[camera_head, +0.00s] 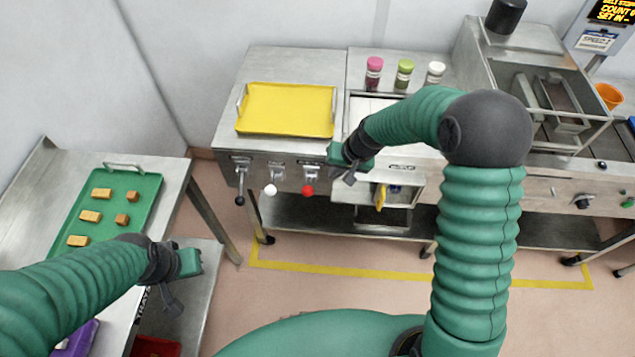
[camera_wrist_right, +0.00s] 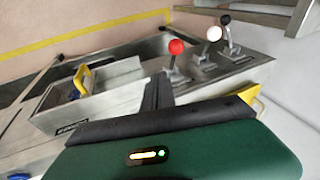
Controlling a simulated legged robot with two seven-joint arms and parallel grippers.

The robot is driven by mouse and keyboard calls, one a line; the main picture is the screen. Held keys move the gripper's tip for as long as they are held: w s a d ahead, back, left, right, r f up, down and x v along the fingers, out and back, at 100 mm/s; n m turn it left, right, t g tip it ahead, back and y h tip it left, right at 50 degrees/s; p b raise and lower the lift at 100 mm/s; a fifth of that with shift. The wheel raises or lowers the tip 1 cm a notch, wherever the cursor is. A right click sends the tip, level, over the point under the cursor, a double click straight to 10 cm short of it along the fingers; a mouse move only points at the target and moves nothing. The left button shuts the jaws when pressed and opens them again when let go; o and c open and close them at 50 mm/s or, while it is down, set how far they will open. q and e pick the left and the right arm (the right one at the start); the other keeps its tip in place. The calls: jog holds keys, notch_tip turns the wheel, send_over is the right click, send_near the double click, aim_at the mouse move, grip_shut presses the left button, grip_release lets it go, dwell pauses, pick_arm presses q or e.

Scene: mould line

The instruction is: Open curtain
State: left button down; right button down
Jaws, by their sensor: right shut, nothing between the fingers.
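I cannot make out a curtain in either view. Three levers stick out of the front of the steel machine (camera_head: 262,160): one with a black knob (camera_head: 240,201), one with a white knob (camera_head: 270,190) and one with a red knob (camera_head: 308,190). The wrist view also shows the red knob (camera_wrist_right: 176,47), white knob (camera_wrist_right: 214,34) and black knob (camera_wrist_right: 225,19). My right gripper (camera_head: 350,177) is shut and empty, to the right of the red lever and apart from it. My left gripper (camera_head: 173,302) hangs over the left table's edge; its jaw state is unclear.
A yellow tray (camera_head: 285,110) and several jars stand on the machine. At left, a green tray (camera_head: 140,205) holds several tan blocks. The floor before the levers is clear.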

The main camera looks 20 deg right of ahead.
send_near(309, 184)
jog(key=s+d+f, duration=0.2)
jog(key=d, duration=0.1)
pick_arm(q)
jog(key=shift+r+p, duration=0.7)
jog(key=shift+r, duration=0.05)
pick_arm(e)
jog(key=a, duration=0.1)
jog(key=a+f, duration=0.1)
jog(key=a, duration=0.1)
jog(key=shift+w+a+f, duration=0.2)
jog(key=shift+w+f, duration=0.15)
